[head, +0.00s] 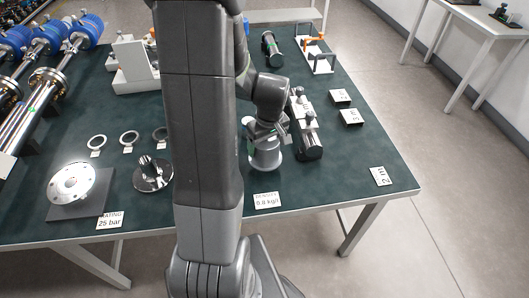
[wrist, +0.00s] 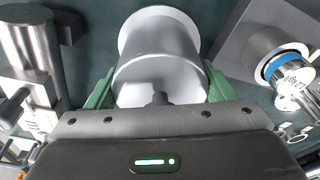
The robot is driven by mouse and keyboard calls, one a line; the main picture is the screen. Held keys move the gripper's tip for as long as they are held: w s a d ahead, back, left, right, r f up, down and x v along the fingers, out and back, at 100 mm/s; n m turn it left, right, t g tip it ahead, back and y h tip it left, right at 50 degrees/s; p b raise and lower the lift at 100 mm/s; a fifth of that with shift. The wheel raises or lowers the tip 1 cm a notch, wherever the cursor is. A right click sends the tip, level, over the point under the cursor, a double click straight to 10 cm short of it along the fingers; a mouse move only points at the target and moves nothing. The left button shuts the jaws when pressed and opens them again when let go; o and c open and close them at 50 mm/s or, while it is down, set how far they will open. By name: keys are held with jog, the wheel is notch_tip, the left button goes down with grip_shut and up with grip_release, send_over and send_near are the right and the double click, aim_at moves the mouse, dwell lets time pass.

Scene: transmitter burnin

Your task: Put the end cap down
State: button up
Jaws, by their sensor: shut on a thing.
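The end cap (head: 265,157) is a pale grey, round, flanged piece near the front middle of the green table, behind a label reading 0.8 kg/l (head: 267,200). It also shows in the wrist view (wrist: 160,45), large and between two green fingers. My gripper (wrist: 158,85) is shut on it, one finger on each side. In the head view my gripper (head: 264,138) is above the cap, and its wide end faces down. I cannot tell whether the cap touches the table. My arm hides part of the table to its left.
A black and silver cylindrical device (head: 309,135) stands close to the right of the cap. A flange disc (head: 72,182) lies on a dark plate at left, with a metal fitting (head: 153,174) beside it. The right front table surface (head: 345,180) is mostly clear.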

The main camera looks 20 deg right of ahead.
aim_at(268, 143)
jog(key=shift+f, duration=2.2)
jog(key=shift+f, duration=0.15)
jog(key=o, duration=1.1)
jog(key=r, duration=0.4)
jog(key=s+r, duration=0.1)
jog(key=r, duration=0.7)
jog(key=shift+s+d+r, duration=0.1)
jog(key=shift+s+d, duration=0.05)
jog(key=shift+s, duration=0.2)
jog(key=shift+o, duration=0.2)
